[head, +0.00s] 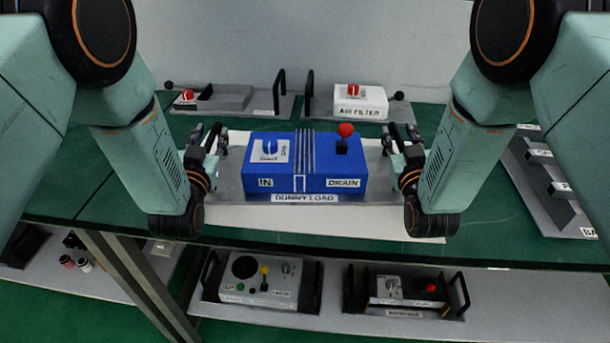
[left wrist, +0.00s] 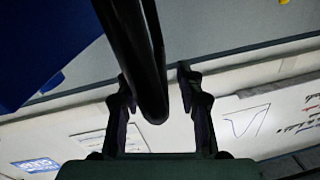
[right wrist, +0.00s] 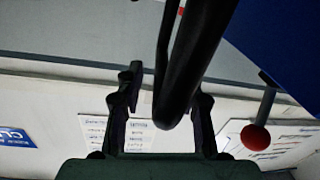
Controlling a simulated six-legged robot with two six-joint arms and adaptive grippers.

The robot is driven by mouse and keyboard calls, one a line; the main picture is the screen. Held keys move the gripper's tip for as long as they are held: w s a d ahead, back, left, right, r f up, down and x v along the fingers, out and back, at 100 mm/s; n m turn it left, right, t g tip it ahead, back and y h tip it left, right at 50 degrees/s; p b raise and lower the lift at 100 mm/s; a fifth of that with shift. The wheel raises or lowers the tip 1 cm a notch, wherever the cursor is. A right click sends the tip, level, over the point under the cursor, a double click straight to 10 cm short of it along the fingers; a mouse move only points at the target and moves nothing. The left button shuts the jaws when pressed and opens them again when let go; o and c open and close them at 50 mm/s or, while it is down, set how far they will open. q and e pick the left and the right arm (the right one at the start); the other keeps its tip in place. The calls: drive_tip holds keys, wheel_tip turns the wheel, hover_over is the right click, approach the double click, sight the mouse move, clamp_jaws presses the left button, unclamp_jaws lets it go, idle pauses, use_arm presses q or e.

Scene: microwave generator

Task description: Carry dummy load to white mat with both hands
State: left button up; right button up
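The dummy load (head: 305,183) is a blue box with a blue knob, a red-topped lever and a grey base plate (head: 226,185). It is over the white mat (head: 400,225), which shows in front of and behind it; I cannot tell whether the base touches the mat. My left gripper (head: 208,138) is at its left end. In the left wrist view a black handle (left wrist: 150,100) passes between the open fingers (left wrist: 158,95). My right gripper (head: 402,138) is at its right end. In the right wrist view another black handle (right wrist: 180,90) lies between the open fingers (right wrist: 167,95).
An air filter (head: 360,103) and a grey tray (head: 225,100) with black handles stand behind on the green table. A grey unit (head: 550,185) is at the right. Two more handled modules (head: 262,280) (head: 405,290) sit on the lower shelf.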

use_arm(q)
drive_tip(key=shift+w+f, duration=0.1)
drive_tip(key=shift+f, duration=0.05)
use_arm(e)
drive_tip(key=shift+w+f, duration=0.15)
drive_tip(key=shift+w, duration=0.05)
use_arm(q)
drive_tip(key=shift+f, duration=0.1)
use_arm(e)
drive_tip(key=shift+w+f, duration=0.1)
drive_tip(key=shift+w, duration=0.05)
drive_tip(key=shift+s+r, duration=0.2)
drive_tip(key=shift+s, duration=0.2)
use_arm(q)
drive_tip(key=s, duration=1.2)
drive_tip(key=shift+r, duration=0.25)
use_arm(e)
drive_tip(key=s, duration=1.1)
drive_tip(key=shift+s, duration=0.2)
drive_tip(key=shift+f, duration=0.15)
use_arm(q)
drive_tip(key=shift+s, duration=0.25)
use_arm(e)
drive_tip(key=shift+s, duration=0.1)
